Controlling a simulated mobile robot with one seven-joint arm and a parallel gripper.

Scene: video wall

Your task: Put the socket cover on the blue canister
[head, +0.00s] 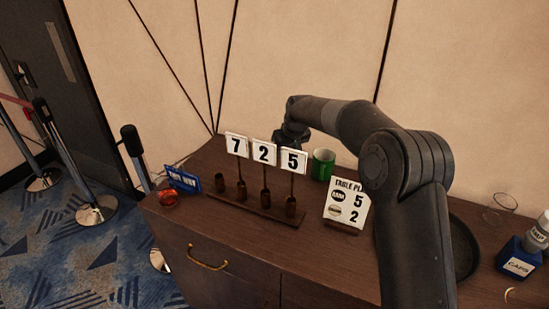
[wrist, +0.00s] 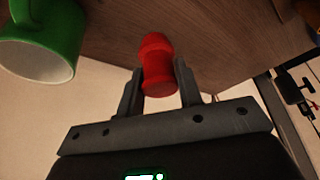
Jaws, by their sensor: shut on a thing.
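My gripper (head: 292,135) is at the back of the wooden cabinet, behind the number cards and left of the green mug. In the wrist view my gripper (wrist: 160,90) is shut on a red, waisted cylindrical piece (wrist: 157,65), which sits between the two fingers. In the head view this piece is hidden. I cannot tell whether it is the socket cover. A blue container labelled CAPS (head: 519,265) stands at the right end of the cabinet top; I make out no other blue canister.
A green mug (head: 323,163) stands close by my gripper. A rack (head: 252,207) holds cards 7, 2, 5. A score card (head: 346,203), a blue sign (head: 183,179) and a red object (head: 168,198) are on the top. A clear glass (head: 499,207) and a bottle (head: 539,232) are at right.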

